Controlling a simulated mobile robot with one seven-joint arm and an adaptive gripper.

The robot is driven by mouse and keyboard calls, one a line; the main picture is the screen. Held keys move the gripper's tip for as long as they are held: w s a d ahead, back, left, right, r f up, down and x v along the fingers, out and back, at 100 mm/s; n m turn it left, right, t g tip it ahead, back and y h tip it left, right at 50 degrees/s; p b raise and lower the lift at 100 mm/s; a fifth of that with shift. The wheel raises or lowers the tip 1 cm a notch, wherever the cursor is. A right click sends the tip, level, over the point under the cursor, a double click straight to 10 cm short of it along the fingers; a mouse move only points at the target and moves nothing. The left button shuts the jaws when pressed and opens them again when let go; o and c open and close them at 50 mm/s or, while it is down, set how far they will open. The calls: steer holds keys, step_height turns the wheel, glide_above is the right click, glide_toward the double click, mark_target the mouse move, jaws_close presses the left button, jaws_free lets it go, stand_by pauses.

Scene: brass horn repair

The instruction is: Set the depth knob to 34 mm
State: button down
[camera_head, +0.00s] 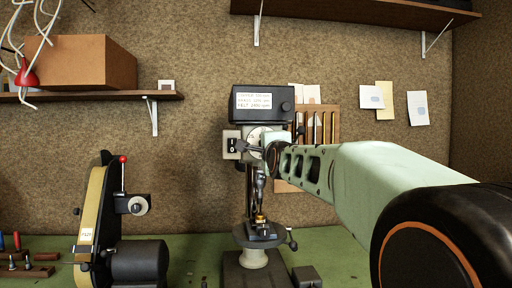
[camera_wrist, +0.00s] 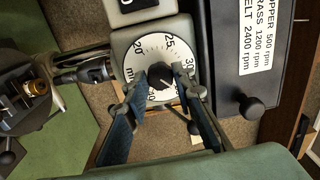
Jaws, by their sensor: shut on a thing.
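The depth knob (camera_wrist: 163,84) is a small dark knob at the middle of a white dial (camera_wrist: 143,48) in the wrist view. The dial shows 20, 25 and 30 along its upper part; its lower part is partly hidden by my fingers. A small light mark shows on the knob, pointing to the lower right, but I cannot read its exact value. My gripper (camera_wrist: 160,78) is shut on the knob, one blue-padded finger on each side. In the head view, my gripper (camera_head: 268,150) is at the drill press (camera_head: 255,102), beside the partly hidden dial (camera_head: 255,134).
A switch (camera_head: 232,145) sits left of the dial. A speed label (camera_wrist: 262,35) and a black side knob (camera_wrist: 252,106) are close by in the wrist view. A belt sander (camera_head: 120,225) stands left on the green bench (camera_head: 204,250). A tool rack (camera_head: 325,122) hangs behind my arm.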

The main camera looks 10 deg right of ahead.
steer(key=shift+r, duration=0.1)
steer(key=c, duration=1.6)
jaws_free()
